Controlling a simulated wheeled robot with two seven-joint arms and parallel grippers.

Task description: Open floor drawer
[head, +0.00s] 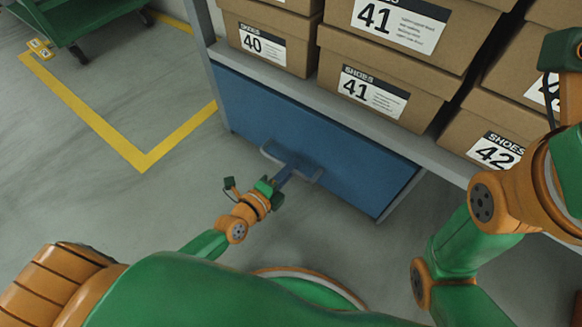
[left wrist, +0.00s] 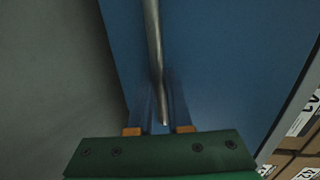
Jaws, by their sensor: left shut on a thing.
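The floor drawer has a wide blue front (head: 243,110) under the shoe shelf, close to the floor. Its grey bar handle (head: 270,151) sits near the middle of the front. My left gripper (head: 291,170) reaches in from below and is shut on this handle. In the left wrist view the handle (left wrist: 153,40) runs down between the two fingers of the left gripper (left wrist: 162,108), with the blue front (left wrist: 220,60) behind. The drawer front looks about in line with the shelf edge; I cannot tell any small gap. My right gripper is out of view.
Shoe boxes marked 40 (head: 262,45), 41 (head: 375,92) and 42 (head: 490,140) stand on the grey shelf edge (head: 340,118) above the drawer. A green cart (head: 85,22) stands at the far left.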

